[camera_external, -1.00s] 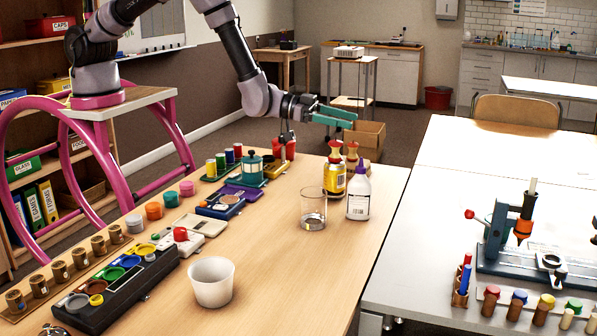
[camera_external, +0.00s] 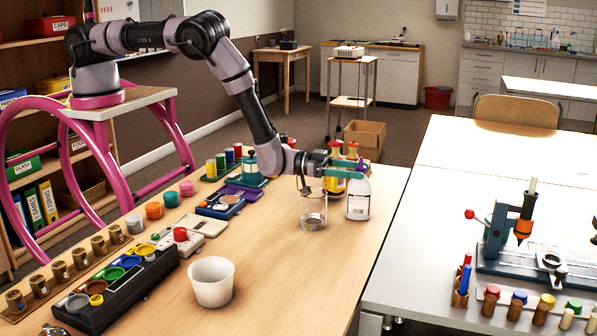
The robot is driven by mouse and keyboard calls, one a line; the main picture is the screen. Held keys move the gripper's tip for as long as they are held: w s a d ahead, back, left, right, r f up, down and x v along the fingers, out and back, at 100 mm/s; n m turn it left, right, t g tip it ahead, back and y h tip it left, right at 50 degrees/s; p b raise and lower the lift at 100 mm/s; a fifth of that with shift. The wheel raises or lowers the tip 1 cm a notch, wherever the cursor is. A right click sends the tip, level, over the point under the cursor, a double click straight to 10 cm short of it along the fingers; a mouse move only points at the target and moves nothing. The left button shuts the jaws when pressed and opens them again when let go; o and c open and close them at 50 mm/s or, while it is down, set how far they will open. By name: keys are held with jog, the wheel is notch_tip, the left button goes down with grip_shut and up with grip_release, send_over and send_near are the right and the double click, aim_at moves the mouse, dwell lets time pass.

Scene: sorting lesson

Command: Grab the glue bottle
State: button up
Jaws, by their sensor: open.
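The white bottle (camera_external: 358,199) with a printed label, which looks like the glue bottle, stands upright near the right edge of the wooden table. The teal fingers are open and lie across the top of the white bottle in this view. I cannot tell whether they touch it or only pass in front of it. A yellow bottle (camera_external: 333,186) stands just behind and left, partly covered by the gripper.
A clear glass beaker (camera_external: 313,215) stands left of the white bottle, below my wrist. A white cup (camera_external: 211,282) stands nearer the front. Paint pots, trays and small devices line the table's left side. The front right of the wooden table (camera_external: 310,275) is clear.

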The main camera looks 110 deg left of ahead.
aim_at(365, 171)
jog(key=shift+w+d, duration=0.1)
jog(key=shift+w, duration=2.2)
grip_shut()
jog(key=shift+r, duration=0.1)
